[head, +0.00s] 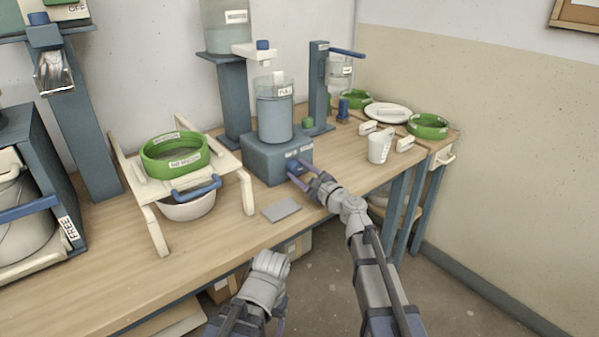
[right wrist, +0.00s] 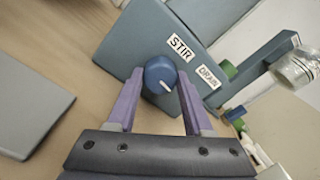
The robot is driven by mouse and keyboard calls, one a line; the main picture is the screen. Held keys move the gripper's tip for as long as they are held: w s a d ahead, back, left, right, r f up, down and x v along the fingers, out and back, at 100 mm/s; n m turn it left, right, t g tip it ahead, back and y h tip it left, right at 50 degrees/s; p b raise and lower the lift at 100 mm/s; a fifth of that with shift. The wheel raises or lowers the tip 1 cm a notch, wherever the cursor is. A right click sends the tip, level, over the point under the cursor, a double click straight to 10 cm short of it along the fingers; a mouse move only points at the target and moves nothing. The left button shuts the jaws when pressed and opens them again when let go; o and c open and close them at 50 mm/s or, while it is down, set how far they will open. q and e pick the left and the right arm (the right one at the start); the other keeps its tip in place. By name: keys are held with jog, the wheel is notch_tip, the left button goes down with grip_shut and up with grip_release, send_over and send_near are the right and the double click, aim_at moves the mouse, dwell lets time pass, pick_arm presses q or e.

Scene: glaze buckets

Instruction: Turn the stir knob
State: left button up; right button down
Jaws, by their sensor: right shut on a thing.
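The blue-grey stir box (head: 262,158) stands on the wooden bench, with a clear vessel (head: 275,115) of blue-grey liquid marked FULL on top. In the right wrist view the round blue stir knob (right wrist: 160,74) is on the box's front, beside a STIR label (right wrist: 181,47). A white line on the knob points toward the lower right. My right gripper (head: 300,172) is at the box front; its purple fingers are shut on the knob from both sides, as the right wrist view (right wrist: 160,82) shows. My left gripper (head: 281,312) hangs low before the bench; its fingers are mostly hidden.
A DRAIN label (right wrist: 208,77) is right of STIR. A grey flat plate (head: 281,209) lies on the bench before the box. A green sieve (head: 175,160) sits on a white stand over a bowl (head: 187,206) at left. A white cup (head: 379,147) stands right.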

dwell(0.3)
jog(key=shift+c, duration=1.5)
grip_release()
jog(key=shift+v, duration=3.9)
